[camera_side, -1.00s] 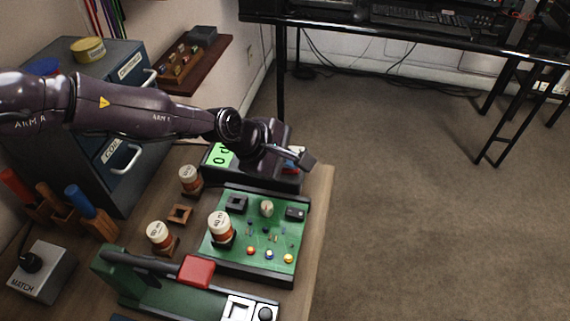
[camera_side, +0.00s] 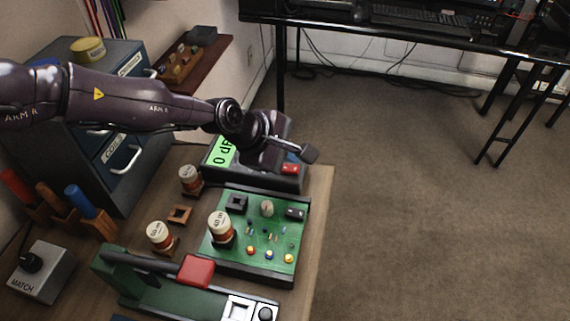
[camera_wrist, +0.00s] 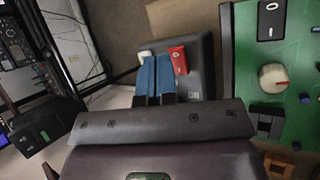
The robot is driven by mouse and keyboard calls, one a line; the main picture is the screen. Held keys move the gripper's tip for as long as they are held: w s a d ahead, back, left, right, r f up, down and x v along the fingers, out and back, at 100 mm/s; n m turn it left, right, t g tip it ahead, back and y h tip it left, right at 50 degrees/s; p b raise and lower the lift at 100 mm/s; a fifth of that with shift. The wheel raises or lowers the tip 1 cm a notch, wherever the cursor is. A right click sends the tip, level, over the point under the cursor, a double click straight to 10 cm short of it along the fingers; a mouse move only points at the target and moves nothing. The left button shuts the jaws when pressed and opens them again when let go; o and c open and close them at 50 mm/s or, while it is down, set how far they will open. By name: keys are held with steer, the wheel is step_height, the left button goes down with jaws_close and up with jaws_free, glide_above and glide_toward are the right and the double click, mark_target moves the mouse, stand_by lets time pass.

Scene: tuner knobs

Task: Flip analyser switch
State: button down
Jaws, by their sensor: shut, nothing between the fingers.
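The analyser is a dark box (camera_side: 250,170) at the back of the bench, with a green display (camera_side: 223,151) reading "0 dB". Its red switch (camera_side: 290,169) is at the right end and also shows in the wrist view (camera_wrist: 179,60), marked with an O. My gripper (camera_wrist: 154,62) is shut and empty, its blue fingers together over the analyser, just left of the red switch in the wrist view. A small pale piece (camera_wrist: 145,56) shows left of the fingers. In the side view my wrist hides part of the analyser, and the fingertips (camera_side: 293,157) show just above the switch; contact cannot be told.
A green circuit board (camera_side: 270,235) with a cream knob and small parts lies in front of the analyser. Labelled cream-and-red cylinders (camera_side: 160,236) stand to the left. A green device with a red-handled lever (camera_side: 196,270) is at the front. Drawers (camera_side: 110,150) stand behind left.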

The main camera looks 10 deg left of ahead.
mark_target(291, 171)
steer(key=shift+d+r, duration=0.2)
steer(key=shift+r, duration=1)
steer(key=shift+d+r, duration=0.15)
steer(key=shift+r, duration=1.05)
steer(key=shift+s+f+m, duration=0.15)
steer(key=shift+m, duration=0.55)
steer(key=s+a+f+m+g+y, duration=0.1)
steer(key=s+a+f+m+g, duration=0.1)
steer(key=s+f+m, duration=0.1)
steer(key=s+a+r+m+g+y, duration=0.1)
steer(key=s+a+r+m+y, duration=0.1)
steer(key=s+a+r+m, duration=0.7)
steer(key=s+a+r+m+y, duration=0.15)
steer(key=s+a+r, duration=0.25)
steer(key=a+r, duration=0.65)
steer(key=s+a+r+t, duration=0.1)
steer(key=s+a+r, duration=0.2)
steer(key=s+a, duration=0.5)
steer(key=s+a+r+t+y, duration=0.1)
steer(key=s+a+r+t, duration=0.1)
steer(key=s+a, duration=0.6)
steer(key=shift+s+a+r+m, duration=0.3)
steer(key=shift+a+r+m, duration=0.15)
steer(key=shift+a, duration=0.2)
